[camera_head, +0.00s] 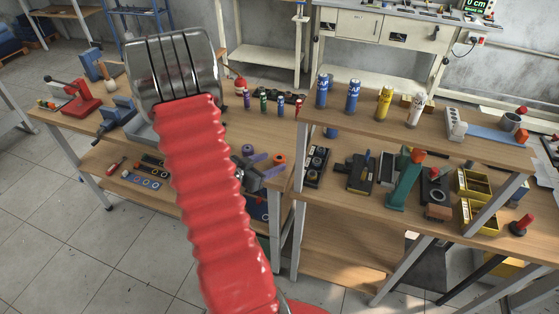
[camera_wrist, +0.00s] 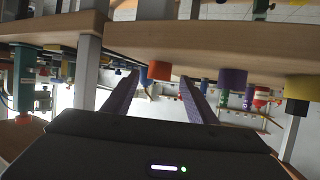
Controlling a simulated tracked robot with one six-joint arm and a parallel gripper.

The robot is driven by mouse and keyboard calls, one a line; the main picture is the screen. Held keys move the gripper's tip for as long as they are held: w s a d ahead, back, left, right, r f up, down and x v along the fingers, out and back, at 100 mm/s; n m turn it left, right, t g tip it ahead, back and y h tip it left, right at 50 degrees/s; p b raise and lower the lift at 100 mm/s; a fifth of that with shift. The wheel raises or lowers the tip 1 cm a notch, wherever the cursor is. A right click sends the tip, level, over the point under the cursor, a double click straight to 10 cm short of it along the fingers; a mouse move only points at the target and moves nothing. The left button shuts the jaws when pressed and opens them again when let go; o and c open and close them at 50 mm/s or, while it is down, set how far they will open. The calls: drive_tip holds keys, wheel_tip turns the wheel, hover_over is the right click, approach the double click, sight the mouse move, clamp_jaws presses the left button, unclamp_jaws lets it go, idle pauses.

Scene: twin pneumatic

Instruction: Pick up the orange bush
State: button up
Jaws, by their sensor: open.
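A small orange bush (camera_head: 279,158) sits near the front right part of the middle wooden bench in the head view. In the wrist view, which looks upside down, an orange piece (camera_wrist: 160,70) shows at the bench edge between the far ends of my fingers. My gripper (camera_head: 277,164) is open, with two purple fingers pointing right toward the orange bush. The fingers also show in the wrist view (camera_wrist: 159,73), apart with nothing held. I cannot tell whether the bush is fully between them. My red arm sleeve hides part of the bench.
A purple piece (camera_wrist: 232,80) and a yellow piece (camera_wrist: 299,87) stand along the edge in the wrist view. The right bench (camera_head: 460,145) carries spray cans, a green press (camera_head: 404,185) and yellow bins (camera_head: 472,185).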

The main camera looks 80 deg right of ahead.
sight(276, 160)
drive_tip(key=shift+x, duration=1.6)
drive_tip(key=shift+a, duration=0.1)
drive_tip(key=c, duration=1.3)
drive_tip(key=shift+r, duration=0.15)
drive_tip(key=shift+r, duration=4.9)
